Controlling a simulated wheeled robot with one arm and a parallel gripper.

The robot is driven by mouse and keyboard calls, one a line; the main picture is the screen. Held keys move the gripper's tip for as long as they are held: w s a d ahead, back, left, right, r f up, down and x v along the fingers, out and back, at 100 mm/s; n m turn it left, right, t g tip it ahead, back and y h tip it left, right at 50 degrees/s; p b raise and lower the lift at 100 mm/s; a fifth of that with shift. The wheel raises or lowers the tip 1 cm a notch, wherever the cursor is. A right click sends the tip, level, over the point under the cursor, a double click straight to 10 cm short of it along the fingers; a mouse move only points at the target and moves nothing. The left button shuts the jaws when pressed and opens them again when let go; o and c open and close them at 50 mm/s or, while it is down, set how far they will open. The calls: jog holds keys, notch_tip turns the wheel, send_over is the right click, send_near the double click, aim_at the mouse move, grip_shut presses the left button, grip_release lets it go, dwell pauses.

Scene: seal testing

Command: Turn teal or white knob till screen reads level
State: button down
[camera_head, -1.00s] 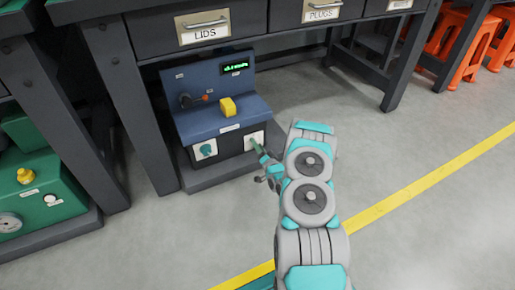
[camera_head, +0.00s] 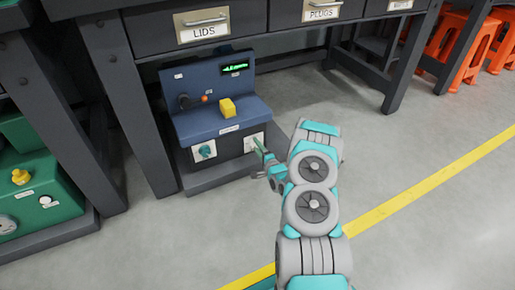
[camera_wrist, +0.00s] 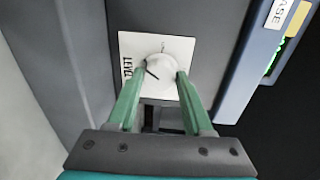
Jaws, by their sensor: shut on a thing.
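The teal knob (camera_head: 205,151) is on a white plate at the front left. The white knob (camera_wrist: 166,74) sits on a white plate lettered LEVEL, with a dark pointer line on its face. My gripper (camera_wrist: 158,82) has its green fingers on either side of the white knob and is shut on it. In the head view my gripper (camera_head: 262,149) partly hides that knob.
A green machine (camera_head: 40,190) stands left. Open floor (camera_head: 420,130) lies to the right.

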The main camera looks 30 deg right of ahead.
dwell(0.4)
jog(key=shift+c, duration=1.5)
grip_release()
jog(key=s+p, duration=0.1)
jog(key=s, duration=0.6)
jog(key=shift+s+r, duration=0.2)
jog(key=shift+s, duration=0.2)
